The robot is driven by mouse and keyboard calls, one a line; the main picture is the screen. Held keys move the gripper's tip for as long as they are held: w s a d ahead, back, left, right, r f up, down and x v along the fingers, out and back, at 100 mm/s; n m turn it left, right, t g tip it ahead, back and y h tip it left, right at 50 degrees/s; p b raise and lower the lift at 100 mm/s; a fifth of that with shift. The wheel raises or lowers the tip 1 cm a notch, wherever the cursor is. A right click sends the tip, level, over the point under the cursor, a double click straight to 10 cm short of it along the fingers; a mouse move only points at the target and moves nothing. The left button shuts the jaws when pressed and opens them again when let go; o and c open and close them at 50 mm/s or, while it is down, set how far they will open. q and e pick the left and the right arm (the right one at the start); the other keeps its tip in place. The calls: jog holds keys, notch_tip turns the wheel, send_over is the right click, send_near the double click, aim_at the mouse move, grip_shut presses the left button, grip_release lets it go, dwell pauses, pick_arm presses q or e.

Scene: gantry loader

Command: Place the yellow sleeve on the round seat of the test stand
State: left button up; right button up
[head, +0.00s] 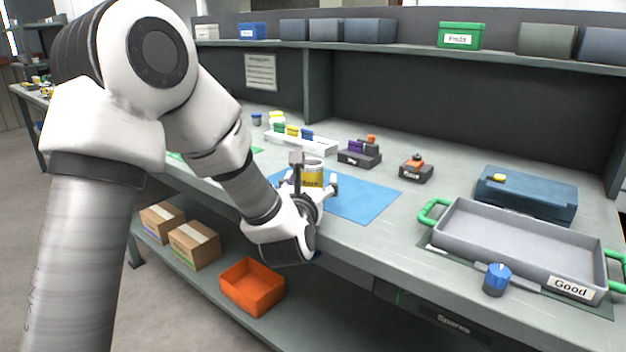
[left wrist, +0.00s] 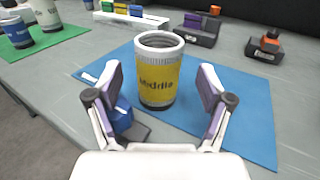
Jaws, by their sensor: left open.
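The yellow sleeve (left wrist: 159,82), a hollow upright cylinder with a yellow band and pale rims, stands on the blue mat (left wrist: 245,115). In the head view the sleeve (head: 313,176) is partly hidden by my left gripper (head: 312,187). My left gripper (left wrist: 159,97) is open, with one finger on either side of the sleeve and visible gaps between. A blue part on a dark base (left wrist: 123,118) is partly hidden behind the left finger. I cannot make out a round seat or tell which thing is the test stand. My right gripper is not in view.
A white rack (head: 300,144) with coloured pieces, a dark purple-and-orange block (head: 359,158) and an orange-topped block (head: 416,174) stand behind the mat. A grey tray (head: 510,236) marked "Good" is at right. Two banded cylinders stand on a green mat (left wrist: 62,36).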

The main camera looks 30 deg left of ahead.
aim_at(310, 180)
pick_arm(q)
jog(key=x, duration=0.3)
jog(key=shift+w+a+f, duration=0.15)
jog(key=shift+w+a, duration=0.05)
jog(key=shift+a, duration=0.05)
jog(key=shift+s+d, duration=0.1)
jog(key=shift+c, duration=0.4)
grip_shut()
